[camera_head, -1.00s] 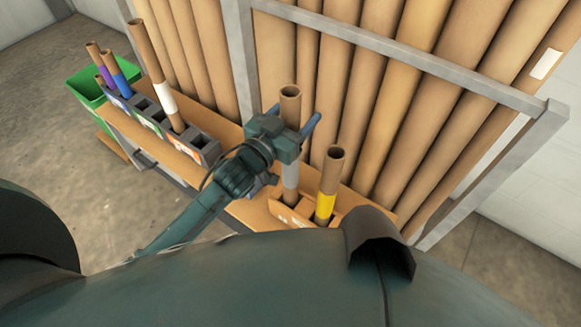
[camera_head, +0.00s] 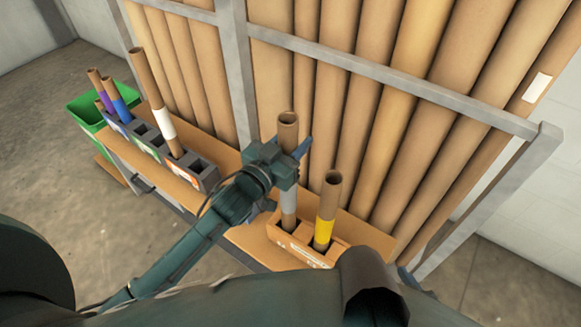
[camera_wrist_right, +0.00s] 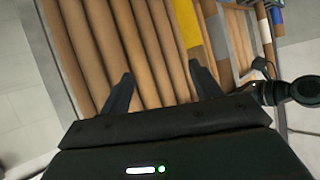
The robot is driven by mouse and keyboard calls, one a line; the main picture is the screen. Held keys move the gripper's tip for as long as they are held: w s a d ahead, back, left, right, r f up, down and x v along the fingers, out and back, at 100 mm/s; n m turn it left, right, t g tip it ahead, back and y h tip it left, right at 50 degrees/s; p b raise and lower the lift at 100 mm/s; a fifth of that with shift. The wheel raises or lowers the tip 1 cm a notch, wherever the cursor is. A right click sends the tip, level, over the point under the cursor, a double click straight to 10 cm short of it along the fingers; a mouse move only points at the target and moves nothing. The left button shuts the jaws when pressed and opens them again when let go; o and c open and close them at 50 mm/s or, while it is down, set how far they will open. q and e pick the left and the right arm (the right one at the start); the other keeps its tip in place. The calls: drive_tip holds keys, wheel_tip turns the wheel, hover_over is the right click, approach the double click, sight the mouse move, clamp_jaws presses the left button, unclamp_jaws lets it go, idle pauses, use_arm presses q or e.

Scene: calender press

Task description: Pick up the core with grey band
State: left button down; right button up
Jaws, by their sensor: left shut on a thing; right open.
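The core with grey band (camera_head: 288,203) is a brown cardboard tube standing upright in the left slot of a low wooden box (camera_head: 303,253) on the bench. My left gripper (camera_head: 289,160) is shut on it above the band, with the tube's open top sticking out above the jaws. The core's lower end is in or at the slot; its bottom is hidden. The grey band also shows at the top of the right wrist view (camera_wrist_right: 212,28). My right gripper (camera_wrist_right: 161,73) is open and empty, apart from the cores; it does not show clearly in the head view.
A core with a yellow band (camera_head: 324,230) stands close right of the grey one. A grey slotted rack (camera_head: 205,178) with a white-banded core (camera_head: 163,122) and several others is at left, by a green bin (camera_head: 85,108). Tall tubes (camera_head: 400,100) behind a metal frame block the back.

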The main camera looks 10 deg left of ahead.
use_arm(q)
wheel_tip(320, 180, up, 16)
drive_tip(key=p, duration=0.2)
drive_tip(key=shift+r+p, duration=0.2)
drive_tip(key=shift+p, duration=0.15)
drive_tip(key=shift+r, duration=0.85)
use_arm(e)
drive_tip(key=shift+s+d+r+n, duration=0.15)
drive_tip(key=shift+r+n, duration=0.15)
drive_tip(key=shift+r, duration=0.5)
